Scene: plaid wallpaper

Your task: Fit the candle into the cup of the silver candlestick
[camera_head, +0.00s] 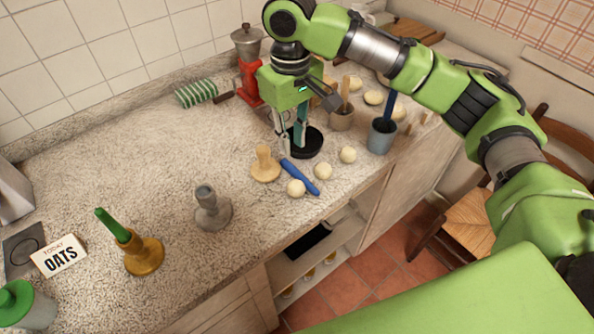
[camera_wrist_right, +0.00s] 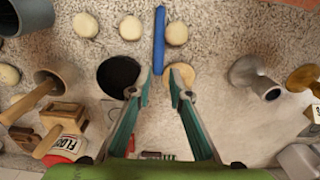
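The candle (camera_head: 300,176) looks like a slim blue stick lying on the stone counter among pale balls. It also shows in the right wrist view (camera_wrist_right: 159,35), lying lengthwise, its near end close to the gap between my fingertips. The silver candlestick (camera_head: 213,211), grey with a round base, stands upright to the left of it; its cup looks empty. It also shows in the wrist view (camera_wrist_right: 252,76). My right gripper (camera_head: 291,148) points down above the counter, behind the candle. Its fingers (camera_wrist_right: 161,74) are apart with nothing held. My left gripper is not in view.
A brass candlestick (camera_head: 145,256) with a green candle stands left. A wooden stamp (camera_head: 264,171), a black round dish (camera_head: 314,143) and pale balls (camera_head: 348,155) lie near the gripper. A grey cup (camera_head: 380,139) stands right. The counter's left middle is clear.

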